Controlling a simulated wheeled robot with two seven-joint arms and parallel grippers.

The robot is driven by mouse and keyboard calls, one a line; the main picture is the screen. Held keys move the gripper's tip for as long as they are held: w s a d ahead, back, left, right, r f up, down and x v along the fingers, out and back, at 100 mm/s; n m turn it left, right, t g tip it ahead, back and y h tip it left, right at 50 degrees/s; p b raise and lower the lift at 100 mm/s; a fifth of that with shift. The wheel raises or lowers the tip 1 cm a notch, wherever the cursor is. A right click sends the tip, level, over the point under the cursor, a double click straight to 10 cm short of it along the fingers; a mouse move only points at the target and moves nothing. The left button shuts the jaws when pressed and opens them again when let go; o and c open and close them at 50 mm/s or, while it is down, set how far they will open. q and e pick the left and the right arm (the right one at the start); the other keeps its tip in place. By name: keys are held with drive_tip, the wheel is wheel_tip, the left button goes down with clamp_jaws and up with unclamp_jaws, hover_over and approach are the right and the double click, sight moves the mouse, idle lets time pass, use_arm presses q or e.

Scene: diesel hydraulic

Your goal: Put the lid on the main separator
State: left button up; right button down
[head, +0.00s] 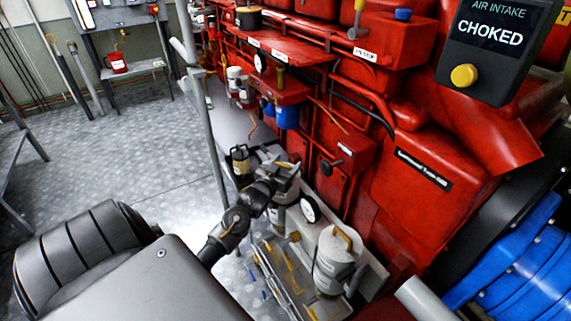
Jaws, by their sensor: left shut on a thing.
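My left arm reaches in from the lower left, with black joints, to the left gripper (278,188) beside the red engine. The left gripper is shut on what seems to be the lid; the grip itself is small and partly hidden by the wrist. A grey upright body stands just below and beside the gripper; I cannot tell whether the lid touches it. A rounded pale grey housing (334,262) with a tan bar on top stands to the right of the gripper. I cannot tell which of these two is the main separator. My right gripper is not in view.
The red engine (425,175) fills the right side. A grey upright post (208,130) stands left of the gripper. A clear tray (285,275) with yellow strips lies in front. A blue filter (287,115) hangs behind. The floor (120,165) at left is open.

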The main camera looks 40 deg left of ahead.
use_arm(q)
drive_tip(key=shift+f, duration=0.45)
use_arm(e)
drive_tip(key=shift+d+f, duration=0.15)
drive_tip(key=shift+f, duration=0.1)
use_arm(q)
drive_tip(key=shift+f+b, duration=0.3)
drive_tip(key=shift+b, duration=0.05)
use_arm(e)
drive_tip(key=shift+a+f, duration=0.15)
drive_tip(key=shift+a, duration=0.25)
use_arm(q)
drive_tip(key=o, duration=1.6)
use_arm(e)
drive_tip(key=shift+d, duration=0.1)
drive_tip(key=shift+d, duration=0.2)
use_arm(q)
drive_tip(key=v, duration=0.4)
drive_tip(key=shift+s+f, duration=0.2)
drive_tip(key=v, duration=0.6)
drive_tip(key=shift+s+d+r+b, duration=0.1)
drive_tip(key=shift+s+r+b, duration=0.1)
drive_tip(key=shift+b, duration=0.1)
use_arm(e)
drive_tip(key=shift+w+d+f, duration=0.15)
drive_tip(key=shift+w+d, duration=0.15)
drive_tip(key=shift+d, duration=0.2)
